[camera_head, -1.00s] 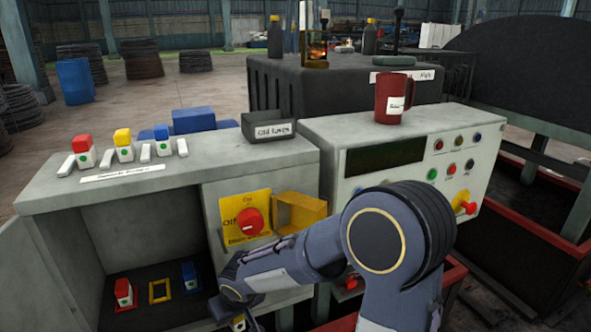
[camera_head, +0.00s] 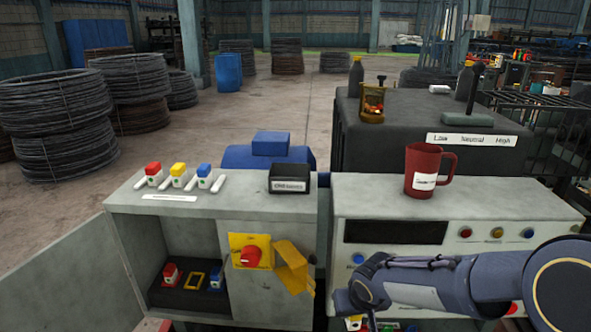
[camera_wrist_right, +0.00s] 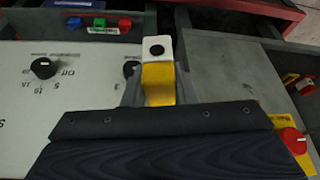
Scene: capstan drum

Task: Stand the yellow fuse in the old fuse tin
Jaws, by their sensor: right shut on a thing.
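My right gripper (camera_head: 350,306) is shut on a yellow fuse with a white end (camera_head: 354,323), low in front of the right console. In the right wrist view the yellow fuse (camera_wrist_right: 158,82) sits between the fingers (camera_wrist_right: 157,92), its white end with a black dot pointing away from the palm. The old fuse tin (camera_head: 289,186), a dark open box with a white label, stands on the left cabinet's top, up and left of the gripper. Its inside looks dark; I cannot see the contents. My left gripper is not in view.
Red, yellow and blue fuses (camera_head: 178,171) stand between white clips on the left cabinet top. The open compartment holds a red fuse (camera_head: 171,274), an empty yellow-framed slot (camera_head: 194,282) and a blue fuse. A yellow cover (camera_head: 292,268) juts out. A red mug (camera_head: 422,171) stands on the console.

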